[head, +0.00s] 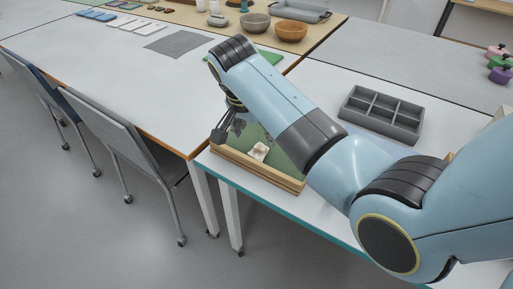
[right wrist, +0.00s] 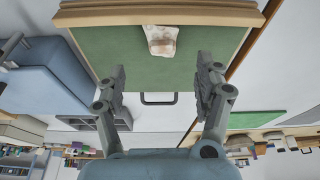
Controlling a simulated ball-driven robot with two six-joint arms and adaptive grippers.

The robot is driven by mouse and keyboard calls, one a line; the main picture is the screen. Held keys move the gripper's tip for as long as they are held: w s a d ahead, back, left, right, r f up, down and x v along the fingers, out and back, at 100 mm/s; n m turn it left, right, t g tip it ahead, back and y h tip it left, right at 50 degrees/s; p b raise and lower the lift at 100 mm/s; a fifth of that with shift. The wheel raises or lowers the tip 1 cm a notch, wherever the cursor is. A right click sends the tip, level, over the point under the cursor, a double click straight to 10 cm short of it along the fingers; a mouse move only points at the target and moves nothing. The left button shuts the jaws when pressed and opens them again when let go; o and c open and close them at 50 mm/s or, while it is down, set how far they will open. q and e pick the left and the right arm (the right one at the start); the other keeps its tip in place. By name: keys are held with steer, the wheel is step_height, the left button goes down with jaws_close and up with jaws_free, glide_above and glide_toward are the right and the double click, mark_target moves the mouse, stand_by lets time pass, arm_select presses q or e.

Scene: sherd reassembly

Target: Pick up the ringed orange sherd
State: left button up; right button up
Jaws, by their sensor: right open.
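A pale cream sherd with pinkish-orange patches (head: 259,151) lies on the green floor of a wooden-rimmed tray (head: 258,171). It is near the tray's front wall. The sherd also shows in the right wrist view (right wrist: 161,40), beyond and between the fingertips; I cannot make out a ring on it. No other sherd is clearly visible, and my right arm hides part of the tray. My right gripper (head: 230,132) is over the tray's left part in the head view. In the right wrist view its fingers (right wrist: 161,68) are spread apart and empty. My left gripper is out of view.
A grey divided box (head: 382,114) stands on the table right of the tray. A grey mat (head: 180,43), bowls (head: 255,23) and a green mat (head: 268,57) lie farther back. Chairs (head: 110,130) stand along the left table edge. The white table at left is mostly clear.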

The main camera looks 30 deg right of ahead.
mark_target(259, 148)
steer(key=shift+x, duration=1.1)
steer(key=shift+w+d+f, duration=0.1)
steer(key=shift+w+f, duration=0.15)
steer(key=shift+f, duration=0.15)
steer(key=x, duration=0.4)
steer(key=shift+d+f+b, duration=0.15)
steer(key=shift+f+b, duration=0.15)
steer(key=shift+b, duration=0.05)
steer(key=shift+r, duration=0.1)
steer(key=c, duration=1.3)
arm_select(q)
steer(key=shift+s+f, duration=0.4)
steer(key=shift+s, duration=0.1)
arm_select(e)
steer(key=shift+r, duration=0.1)
